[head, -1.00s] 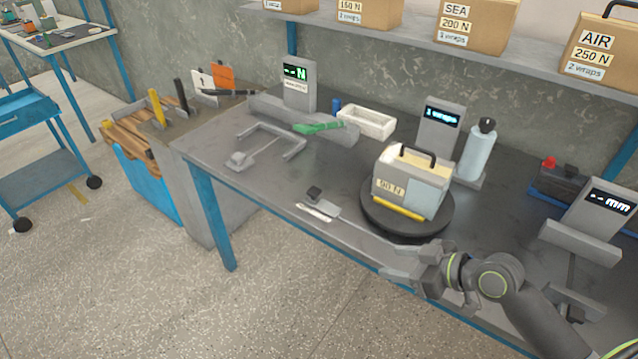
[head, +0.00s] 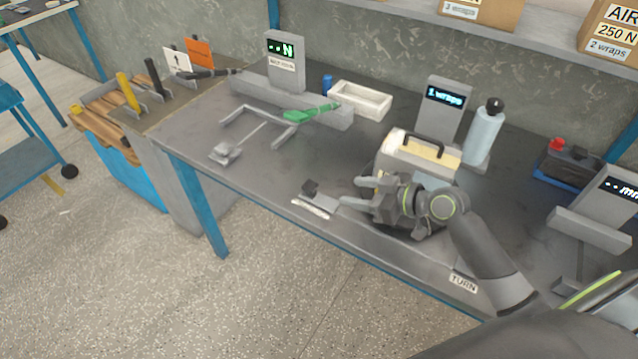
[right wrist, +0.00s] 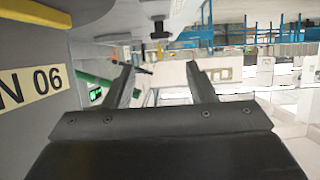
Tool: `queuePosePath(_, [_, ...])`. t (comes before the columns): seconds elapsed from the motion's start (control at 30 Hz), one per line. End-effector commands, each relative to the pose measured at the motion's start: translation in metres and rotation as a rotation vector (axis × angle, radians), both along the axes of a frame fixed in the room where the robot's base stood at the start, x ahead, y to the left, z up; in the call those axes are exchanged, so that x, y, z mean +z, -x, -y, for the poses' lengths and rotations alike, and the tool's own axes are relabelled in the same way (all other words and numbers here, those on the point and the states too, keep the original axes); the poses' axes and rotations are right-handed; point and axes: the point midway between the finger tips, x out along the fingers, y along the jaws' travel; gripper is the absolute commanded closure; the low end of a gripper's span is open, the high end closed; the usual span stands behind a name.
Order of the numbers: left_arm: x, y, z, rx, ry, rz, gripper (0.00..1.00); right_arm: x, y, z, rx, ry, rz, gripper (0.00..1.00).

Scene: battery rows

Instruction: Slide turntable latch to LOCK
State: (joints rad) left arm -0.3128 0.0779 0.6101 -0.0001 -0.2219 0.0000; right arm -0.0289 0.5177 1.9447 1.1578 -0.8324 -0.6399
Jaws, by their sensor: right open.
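The turntable latch, a small black knob (head: 310,188) on a grey plate, lies near the table's front edge, left of the turntable. A white label strip (head: 311,207) lies in front of it; its lettering is too small to read. A dark knob, likely the latch, shows in the right wrist view (right wrist: 157,28), beyond the fingertips. My right gripper (head: 350,192) is open and empty, just right of the latch and apart from it. The turntable (head: 405,234) is a dark disc, largely hidden by my gripper and arm. My left gripper is out of view.
A box with a black handle (head: 420,148) stands on the turntable, close beside my right gripper. Behind are a "1 wraps" display (head: 445,102), a bottle (head: 482,135) and a white tray (head: 360,100). A "TURN" label (head: 463,283) is at the front edge.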

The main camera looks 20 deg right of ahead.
Motion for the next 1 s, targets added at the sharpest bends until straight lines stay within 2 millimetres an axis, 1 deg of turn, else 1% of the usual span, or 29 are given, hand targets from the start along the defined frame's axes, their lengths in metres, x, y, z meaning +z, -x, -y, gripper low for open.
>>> queuePosePath(0.03, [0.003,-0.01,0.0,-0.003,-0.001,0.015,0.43,-0.001,-0.007,-0.005,-0.002,-0.007,0.001,0.49])
queuePosePath(0.1, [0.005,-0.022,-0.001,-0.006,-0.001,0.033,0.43,-0.006,-0.015,-0.012,-0.001,-0.006,0.001,0.49])
queuePosePath(0.2, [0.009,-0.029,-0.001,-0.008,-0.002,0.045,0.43,-0.013,-0.029,-0.022,-0.001,-0.006,-0.001,0.49])
queuePosePath(0.4, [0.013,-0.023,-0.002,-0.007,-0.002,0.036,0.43,-0.027,-0.055,-0.043,-0.001,-0.005,-0.002,0.49])
queuePosePath(0.6, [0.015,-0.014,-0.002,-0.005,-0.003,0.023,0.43,-0.038,-0.073,-0.057,0.0,-0.002,-0.001,0.49])
queuePosePath(0.8, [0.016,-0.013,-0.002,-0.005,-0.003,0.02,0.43,-0.043,-0.081,-0.063,0.0,-0.001,-0.001,0.49])
queuePosePath(1.0, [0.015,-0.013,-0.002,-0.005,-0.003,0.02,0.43,-0.043,-0.081,-0.063,0.0,0.001,-0.001,0.49])
